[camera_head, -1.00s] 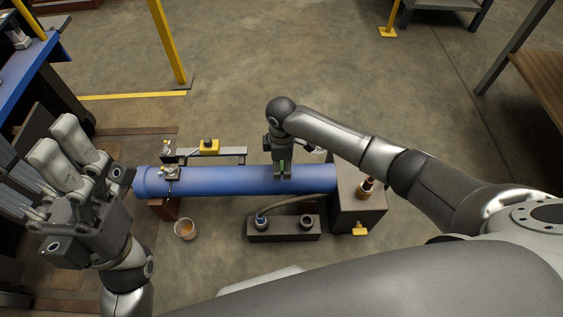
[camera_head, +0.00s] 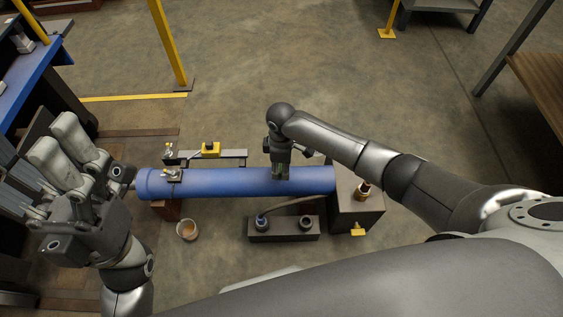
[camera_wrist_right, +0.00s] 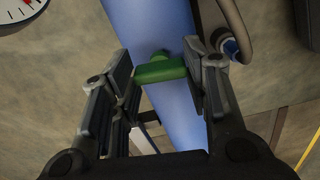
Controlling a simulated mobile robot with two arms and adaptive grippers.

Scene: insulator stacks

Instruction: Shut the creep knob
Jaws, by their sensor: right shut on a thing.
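The creep knob appears to be the green knob (camera_wrist_right: 160,72) on top of the blue cylinder (camera_wrist_right: 165,25), in the right wrist view. My right gripper (camera_wrist_right: 168,76) is shut on the green knob, with one finger at each end of it. In the head view my right gripper (camera_head: 280,172) points down onto the blue cylinder (camera_head: 225,183), right of its middle, and largely hides the knob. My left gripper (camera_head: 62,148) is at the far left, away from the cylinder, with its fingers apart and nothing seen between them.
A dark block (camera_head: 357,211) stands at the cylinder's right end. A low dark box with a hose (camera_head: 284,237) sits in front. A small cup (camera_head: 186,230) stands on the floor. A yellow-topped fitting (camera_head: 211,149) lies behind.

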